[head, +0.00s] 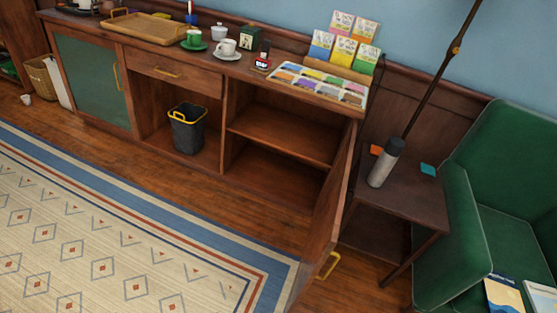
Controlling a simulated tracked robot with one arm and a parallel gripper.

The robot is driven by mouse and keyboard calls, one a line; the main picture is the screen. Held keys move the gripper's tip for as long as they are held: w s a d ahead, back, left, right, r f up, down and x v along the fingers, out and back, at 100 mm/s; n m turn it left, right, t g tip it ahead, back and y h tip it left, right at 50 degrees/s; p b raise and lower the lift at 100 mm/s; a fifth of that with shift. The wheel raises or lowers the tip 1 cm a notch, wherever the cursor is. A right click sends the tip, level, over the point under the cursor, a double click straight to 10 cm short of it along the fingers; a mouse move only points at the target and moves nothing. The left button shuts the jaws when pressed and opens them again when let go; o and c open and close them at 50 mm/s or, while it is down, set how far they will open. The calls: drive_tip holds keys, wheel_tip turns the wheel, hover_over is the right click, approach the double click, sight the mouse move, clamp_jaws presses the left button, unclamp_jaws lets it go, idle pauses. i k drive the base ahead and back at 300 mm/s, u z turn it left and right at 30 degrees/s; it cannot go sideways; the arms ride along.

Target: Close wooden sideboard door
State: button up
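The wooden sideboard (195,75) stands along the wall, from the left to the middle of the view. Its right door (327,220) stands open, swung out toward the room and seen nearly edge-on. A yellow handle (328,266) is on the door's outer side, low in the view. The compartment behind this door (282,150) shows one shelf and is empty where I can see. The left door (92,80), with a green panel and a yellow handle, is shut. My gripper is not in view.
A dark bin (187,128) stands in the sideboard's middle bay. A side table (405,190) with a grey bottle (386,163) and a green armchair (495,190) stand right of the open door. A patterned rug (120,235) covers clear floor in front.

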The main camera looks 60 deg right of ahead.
sight(323, 236)
drive_tip(key=u, duration=0.65)
drive_tip(key=k, duration=0.95)
drive_tip(key=z, duration=2)
drive_tip(key=i, duration=1)
drive_tip(key=z, duration=0.4)
